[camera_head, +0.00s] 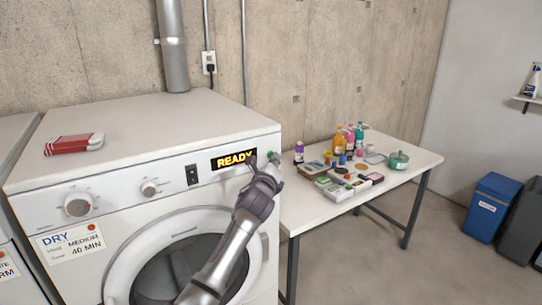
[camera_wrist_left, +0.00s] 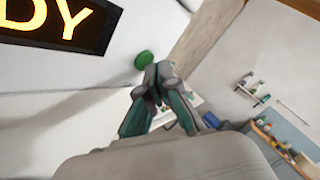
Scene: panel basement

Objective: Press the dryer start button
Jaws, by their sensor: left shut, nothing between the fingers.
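The white dryer (camera_head: 200,127) stands against the wall, with a lit display (camera_head: 228,160) reading READY on its front panel. The green round start button (camera_wrist_left: 144,60) is at the right end of the panel. In the head view it is largely covered by my left gripper (camera_head: 267,163). My left gripper is shut and empty. Its fingertips (camera_wrist_left: 158,78) are just beside the button, at its lower right in the wrist view. I cannot tell whether they touch it. My right gripper is not in view.
Two knobs (camera_head: 78,206) (camera_head: 149,188) and a black switch (camera_head: 192,175) are on the panel. A table (camera_head: 300,217) with bottles and boxes stands close on the right. A blue bin (camera_head: 489,207) is farther right.

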